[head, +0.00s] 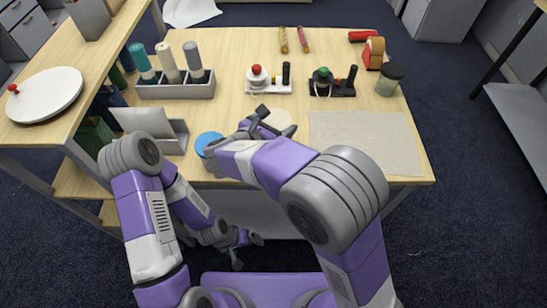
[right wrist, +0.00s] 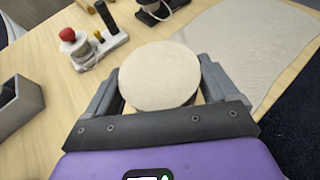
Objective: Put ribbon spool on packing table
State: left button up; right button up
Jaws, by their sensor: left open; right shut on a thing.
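My right gripper (head: 266,121) is over the near middle of the light wooden table (head: 230,50). It is shut on a round, cream-topped thing that looks like the ribbon spool (right wrist: 160,75). In the head view the spool (head: 281,120) is partly hidden by the gripper. I cannot tell whether it touches the table. My left gripper (head: 240,252) is open and empty, low in front of the table. Nothing in view clearly marks which surface is the packing table.
A grey rack (head: 178,90) of rolls and two small stands (head: 270,88) (head: 331,89) are behind. A pale cloth (head: 365,140), a jar (head: 389,79) and a tape dispenser (head: 374,52) are right. A side table (head: 115,45) is left.

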jog(key=shift+a, duration=0.3)
jog(key=shift+a+f+b, duration=0.1)
jog(key=shift+f+b, duration=0.1)
jog(key=shift+b, duration=0.15)
notch_tip(320, 180, down, 9)
jog(key=b, duration=0.3)
jog(key=shift+b, duration=0.3)
